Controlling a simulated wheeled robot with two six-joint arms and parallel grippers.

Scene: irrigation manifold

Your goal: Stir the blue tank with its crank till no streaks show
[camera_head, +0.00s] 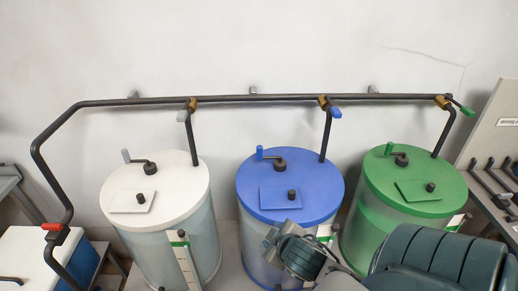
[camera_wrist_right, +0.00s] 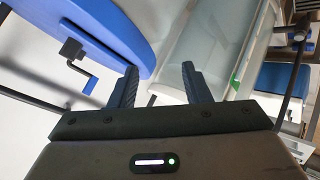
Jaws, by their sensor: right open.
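The blue tank's lid (camera_head: 315,183) is in the middle of the head view, above a translucent body (camera_head: 250,232). Its crank (camera_head: 280,163) has a dark hub and an upright blue handle (camera_head: 259,152) at the back left of the lid. In the wrist view, the blue lid (camera_wrist_right: 112,28) and the crank handle (camera_wrist_right: 90,84) appear sideways on the left. My right gripper (camera_head: 270,240) is in front of the tank, below the lid's rim. Its jaws (camera_wrist_right: 160,85) are open and empty, apart from the crank. My arm hides part of the body; I cannot tell whether streaks show. My left gripper is out of view.
A white-lidded tank (camera_head: 180,178) stands to the left and a green-lidded tank (camera_head: 425,175) to the right. A dark pipe (camera_head: 255,97) runs behind them, with a blue valve handle (camera_head: 336,113). A small hatch with a knob (camera_head: 291,194) is on the blue lid's front.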

